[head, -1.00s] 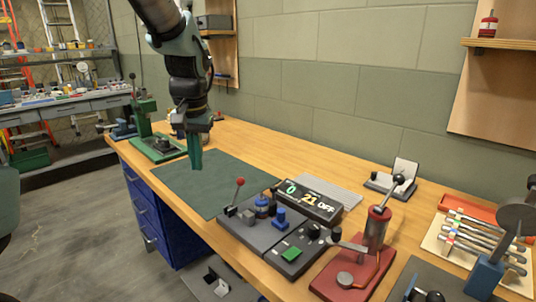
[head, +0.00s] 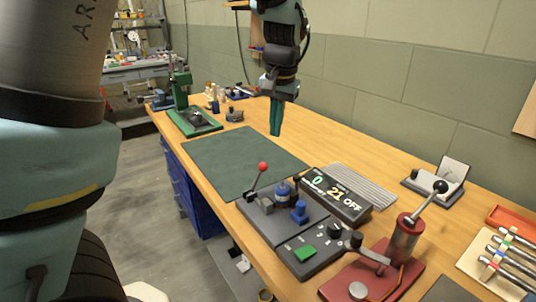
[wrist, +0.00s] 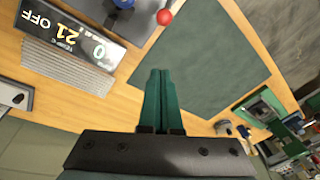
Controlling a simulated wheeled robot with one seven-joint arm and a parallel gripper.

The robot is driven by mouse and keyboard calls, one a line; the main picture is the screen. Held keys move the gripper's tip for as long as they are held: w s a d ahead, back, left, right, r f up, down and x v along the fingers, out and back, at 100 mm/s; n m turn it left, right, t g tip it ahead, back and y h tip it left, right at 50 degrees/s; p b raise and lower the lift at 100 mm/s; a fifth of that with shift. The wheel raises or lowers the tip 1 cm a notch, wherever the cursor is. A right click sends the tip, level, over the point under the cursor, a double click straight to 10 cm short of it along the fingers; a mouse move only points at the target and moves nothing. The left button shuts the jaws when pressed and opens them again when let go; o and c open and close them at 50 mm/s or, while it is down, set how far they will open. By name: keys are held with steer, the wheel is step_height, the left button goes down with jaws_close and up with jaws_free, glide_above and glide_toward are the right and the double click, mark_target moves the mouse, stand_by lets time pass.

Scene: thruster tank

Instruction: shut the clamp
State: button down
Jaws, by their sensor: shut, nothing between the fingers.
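The clamp (head: 256,182) stands on a dark grey base plate (head: 290,228) near the front of the bench. Its lever with a red ball knob (head: 263,166) tilts up and to the right. Blue parts (head: 283,190) sit beside the lever. In the wrist view the red knob (wrist: 165,17) shows at the top edge, and most of the clamp is outside that picture. My gripper (head: 275,132) points down above the bench, behind the clamp and apart from it. Its teal fingers (wrist: 159,75) are together and empty.
A display box (head: 336,195) reading 21 OFF stands right of the clamp. A control panel with a green button (head: 305,253) and a red press (head: 403,243) are in front. The green mat (head: 235,160) is bare. A green press (head: 185,105) stands at the far left.

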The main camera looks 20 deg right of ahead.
mark_target(258, 177)
step_height(258, 177, down, 7)
steer(key=s+a+p, duration=0.1)
steer(key=a+p, duration=0.1)
steer(key=p, duration=0.1)
steer(key=shift+s+a, duration=0.15)
steer(key=shift+a, duration=0.2)
